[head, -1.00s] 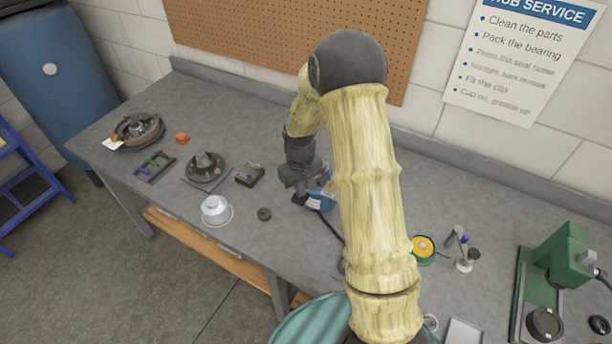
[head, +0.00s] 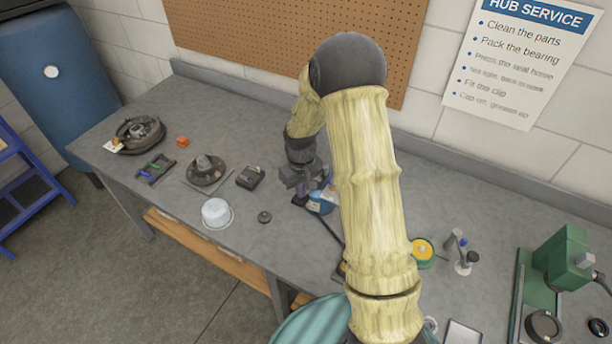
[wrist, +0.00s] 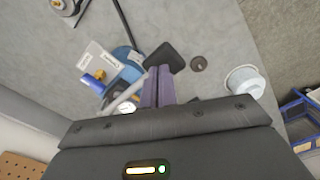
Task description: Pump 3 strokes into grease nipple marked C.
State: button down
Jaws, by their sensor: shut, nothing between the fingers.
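My gripper (head: 301,199) is low over the middle of the bench, with its two purple fingers (wrist: 158,86) shut and empty in the wrist view. A dark square pad (wrist: 163,57) lies just beyond the fingertips; I cannot tell whether they touch it. Beside the fingers is a blue object (head: 322,202) with white labels, a yellow part and a dark hose or rod; it also shows in the wrist view (wrist: 128,62). A small dark frame with coloured parts (head: 155,169) lies at the left. I cannot read a letter C or pick out a nipple.
A white tub (head: 216,213) and a dark disc (head: 264,217) stand in front of my gripper. A hub on a plate (head: 206,170), a dark block (head: 250,177) and a larger hub (head: 139,134) lie left. A green press (head: 563,275) stands far right.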

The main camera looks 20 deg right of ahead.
jog(key=shift+w+d+r+p, duration=0.1)
jog(key=shift+r+p, duration=0.6)
jog(key=shift+r, duration=0.35)
jog(key=shift+w+d+r+p, duration=0.1)
jog(key=shift+r+p, duration=0.6)
jog(key=shift+r, duration=0.3)
jog(key=shift+f, duration=0.1)
jog(key=shift+s+a+f+b, duration=0.1)
jog(key=shift+a+f+b, duration=0.05)
jog(key=shift+f+b, duration=0.35)
jog(key=shift+s+a+f+b, duration=0.1)
jog(key=shift+f+b, duration=0.3)
jog(key=shift+f, duration=0.2)
jog(key=shift+f, duration=0.1)
jog(key=shift+s+a+f+b, duration=0.1)
jog(key=shift+s+f+b, duration=0.05)
jog(key=shift+f+b, duration=0.9)
jog(key=shift+f, duration=0.1)
